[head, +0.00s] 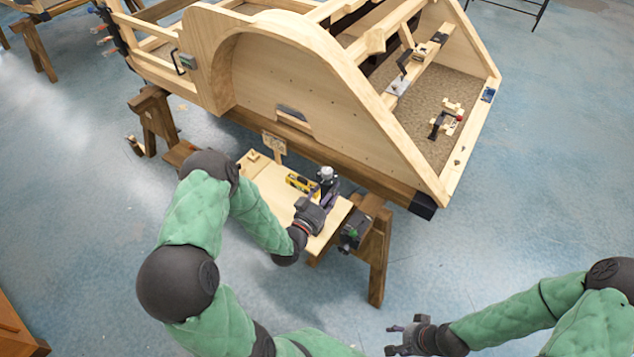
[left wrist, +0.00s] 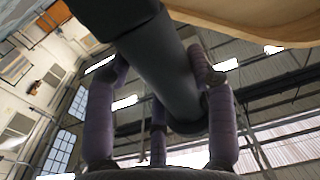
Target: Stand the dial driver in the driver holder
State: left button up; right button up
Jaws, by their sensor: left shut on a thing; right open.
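My left gripper (head: 328,190) is over the small wooden shelf board (head: 281,200) and is shut on a dark grey tool that I take for the dial driver (head: 326,173). In the left wrist view the dial driver (left wrist: 172,70) is a thick dark cylinder between the purple fingers; its upper part runs out of the picture. A dark piece with green parts (head: 352,234) sits at the board's right edge beside the trestle; I cannot tell whether it is the driver holder. My right gripper (head: 393,339) is open and empty over the floor at the lower right.
A yellow and black item (head: 301,184) lies on the board just left of the dial driver. A large wooden bodyframe (head: 290,70) stands behind and above the board, its lower beam close to the held tool. A trestle leg (head: 377,268) stands at right. The floor in front is clear.

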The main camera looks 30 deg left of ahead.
pick_arm(q)
jog(key=shift+m, duration=0.4)
jog(key=a, duration=0.1)
jog(key=w+a, duration=0.1)
jog(key=a, duration=0.3)
jog(key=shift+w+a+f+b, duration=0.25)
jog(key=shift+w+f+b, duration=0.05)
jog(key=shift+w, duration=0.05)
jog(key=shift+s, duration=0.15)
notch_tip(320, 180, down, 16)
jog(key=b, duration=1.5)
dwell(0.4)
jog(key=shift+f+b, duration=0.45)
jog(key=shift+b, duration=0.4)
dwell(0.4)
jog(key=o, duration=1.4)
jog(key=shift+o, duration=0.2)
jog(key=shift+s+d+f, duration=0.1)
jog(key=shift+f, duration=0.05)
